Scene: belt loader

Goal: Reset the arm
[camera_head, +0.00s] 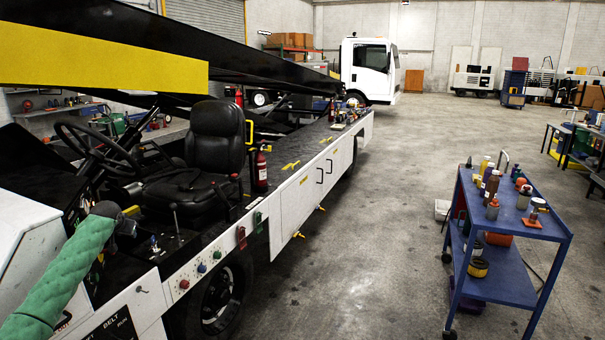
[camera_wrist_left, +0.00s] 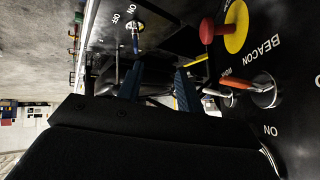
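My left arm, in a green padded sleeve, comes in from the lower left of the head view. Its dark gripper (camera_head: 125,226) is over the belt loader's driver console. In the left wrist view, the two bluish fingers of this gripper (camera_wrist_left: 158,82) stand apart with nothing seen between them. A toggle with a blue handle (camera_wrist_left: 135,40) is marked ON and OFF beyond the fingers. An orange-handled toggle (camera_wrist_left: 236,84) sits by the word BEACON, to the right of the fingers. A red knob (camera_wrist_left: 207,30) stands by a yellow disc (camera_wrist_left: 237,25). My right gripper is not in view.
The steering wheel (camera_head: 98,148) and black seat (camera_head: 217,140) are close beyond my gripper. A yellow-and-black conveyor boom (camera_head: 105,58) runs overhead. A red fire extinguisher (camera_head: 260,170) stands behind the seat. A blue cart (camera_head: 511,232) with bottles is at the right; open floor lies between.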

